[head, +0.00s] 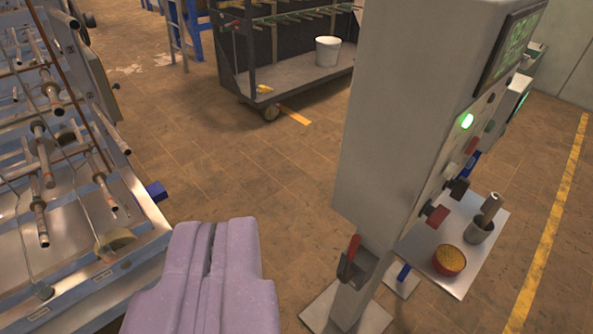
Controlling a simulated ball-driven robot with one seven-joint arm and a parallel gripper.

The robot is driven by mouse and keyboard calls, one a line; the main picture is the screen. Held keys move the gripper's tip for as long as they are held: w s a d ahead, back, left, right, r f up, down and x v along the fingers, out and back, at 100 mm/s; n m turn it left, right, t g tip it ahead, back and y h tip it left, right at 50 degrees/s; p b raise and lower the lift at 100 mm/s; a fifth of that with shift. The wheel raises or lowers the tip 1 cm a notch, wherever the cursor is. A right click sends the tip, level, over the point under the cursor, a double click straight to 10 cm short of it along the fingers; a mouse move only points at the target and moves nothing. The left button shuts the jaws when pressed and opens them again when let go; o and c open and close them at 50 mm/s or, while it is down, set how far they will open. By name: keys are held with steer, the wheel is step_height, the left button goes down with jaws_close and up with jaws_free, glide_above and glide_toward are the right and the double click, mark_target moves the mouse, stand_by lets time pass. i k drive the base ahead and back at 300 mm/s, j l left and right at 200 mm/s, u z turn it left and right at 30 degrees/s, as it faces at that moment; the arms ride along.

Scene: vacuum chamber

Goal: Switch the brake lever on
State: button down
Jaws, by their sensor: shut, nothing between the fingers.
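A grey control cabinet (395,120) stands on a post at the right. A small lever with a red handle (353,248) sits on a dark bracket low on the post, just under the cabinet; it looks like the brake lever. Its handle points up, tilted slightly. My gripper (212,224), pale purple, is at the bottom left of centre. Its two fingers are shut together with nothing between them. It is to the left of the lever and apart from it.
A metal rack with rods (60,190) fills the left side. A dark cart (300,85) carrying a white bucket (328,52) stands behind. Open tiled floor lies between rack and cabinet.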

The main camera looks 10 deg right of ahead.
mark_target(347, 273)
steer(key=i+l+u, duration=0.15)
steer(key=i, duration=0.35)
steer(key=i+l+u, duration=0.15)
steer(key=i+l, duration=0.15)
steer(key=i, duration=0.2)
steer(key=i+l+u, duration=0.1)
steer(key=i+l, duration=0.25)
steer(key=i, duration=0.15)
